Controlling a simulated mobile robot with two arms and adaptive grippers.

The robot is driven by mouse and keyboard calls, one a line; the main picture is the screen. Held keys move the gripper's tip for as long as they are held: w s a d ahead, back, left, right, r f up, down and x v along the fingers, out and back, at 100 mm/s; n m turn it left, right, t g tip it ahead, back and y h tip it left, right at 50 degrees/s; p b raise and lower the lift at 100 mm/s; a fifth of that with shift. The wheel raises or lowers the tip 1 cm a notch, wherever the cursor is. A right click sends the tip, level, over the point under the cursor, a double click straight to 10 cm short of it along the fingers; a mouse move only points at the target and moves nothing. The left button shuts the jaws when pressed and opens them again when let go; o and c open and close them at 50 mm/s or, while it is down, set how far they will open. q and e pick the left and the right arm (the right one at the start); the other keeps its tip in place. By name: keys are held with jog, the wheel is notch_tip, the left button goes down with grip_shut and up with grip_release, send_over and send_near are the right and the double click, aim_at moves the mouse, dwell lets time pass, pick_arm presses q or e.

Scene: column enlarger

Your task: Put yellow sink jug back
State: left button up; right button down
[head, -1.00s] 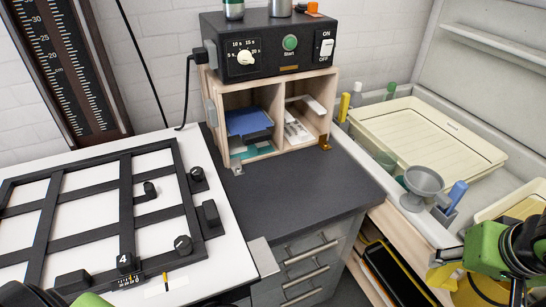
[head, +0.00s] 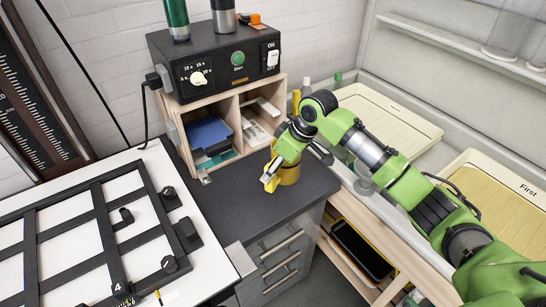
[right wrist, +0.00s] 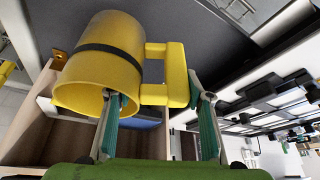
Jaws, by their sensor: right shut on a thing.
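The yellow jug (head: 289,174) is at the dark grey counter, right in front of the wooden cubby. It is partly hidden behind my right gripper (head: 276,168). In the right wrist view, the yellow jug (right wrist: 103,58) shows a black band and an open rim. Its handle lies between the fingers of my right gripper (right wrist: 160,104), which is shut on it. I cannot tell whether the jug's base touches the counter. My left gripper is not in view.
The wooden cubby (head: 231,104) carries a black timer box (head: 222,61). A white easel board with a black frame (head: 86,218) is at the left. Cream trays, one marked First (head: 500,192), are at the right. The front of the counter (head: 243,218) is clear.

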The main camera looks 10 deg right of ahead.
jog(key=shift+w+a+f+n, duration=0.1)
jog(key=shift+w+f+n, duration=0.1)
jog(key=shift+w+n, duration=0.1)
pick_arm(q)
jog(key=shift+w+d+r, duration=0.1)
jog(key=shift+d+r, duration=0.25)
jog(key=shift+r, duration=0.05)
pick_arm(e)
jog(key=shift+w+f, duration=0.1)
jog(key=shift+f, duration=0.2)
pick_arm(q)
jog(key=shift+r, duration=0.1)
